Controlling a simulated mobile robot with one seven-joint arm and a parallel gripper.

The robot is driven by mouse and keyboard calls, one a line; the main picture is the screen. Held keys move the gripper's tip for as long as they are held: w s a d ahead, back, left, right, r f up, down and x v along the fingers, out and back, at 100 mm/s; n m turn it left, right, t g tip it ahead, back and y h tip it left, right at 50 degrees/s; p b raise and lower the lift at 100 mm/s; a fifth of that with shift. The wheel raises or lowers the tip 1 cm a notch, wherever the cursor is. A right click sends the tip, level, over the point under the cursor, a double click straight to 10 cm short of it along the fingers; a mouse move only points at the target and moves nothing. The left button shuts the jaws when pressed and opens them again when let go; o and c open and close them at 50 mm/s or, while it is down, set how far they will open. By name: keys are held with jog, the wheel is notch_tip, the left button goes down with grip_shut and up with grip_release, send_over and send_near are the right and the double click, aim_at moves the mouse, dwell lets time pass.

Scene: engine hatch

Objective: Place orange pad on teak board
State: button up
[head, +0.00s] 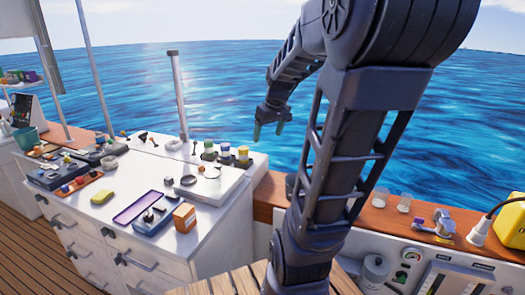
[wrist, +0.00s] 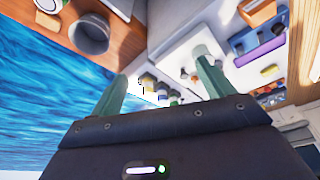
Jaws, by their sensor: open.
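My gripper (head: 268,131) hangs over the water behind the white counter, with its two green fingers apart and nothing between them. The fingers also show in the wrist view (wrist: 160,70). No flat orange pad stands out clearly. An orange-brown box (head: 184,216) stands at the counter's front right, a yellow pad (head: 103,197) lies at the front left, and small orange items sit in an orange tray (head: 80,186). A slatted wooden surface (head: 238,284), possibly the teak board, shows at the bottom, partly hidden by my arm. My gripper is apart from all of these.
The white counter (head: 140,178) also holds a purple-rimmed tray (head: 137,208), a blue tray (head: 153,220) and several colored jars (head: 225,152). A metal post (head: 178,95) rises behind it. Glasses (head: 404,202) and a yellow canister (head: 510,222) stand on the right ledge.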

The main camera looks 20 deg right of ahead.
jog(key=s+a+m+t, duration=0.1)
jog(key=s+a+m, duration=0.1)
jog(key=s+a, duration=0.5)
jog(key=s, duration=0.5)
jog(key=shift+a+m+t+h, duration=0.15)
jog(key=shift+m+t+h, duration=0.15)
jog(key=shift+m+h, duration=0.1)
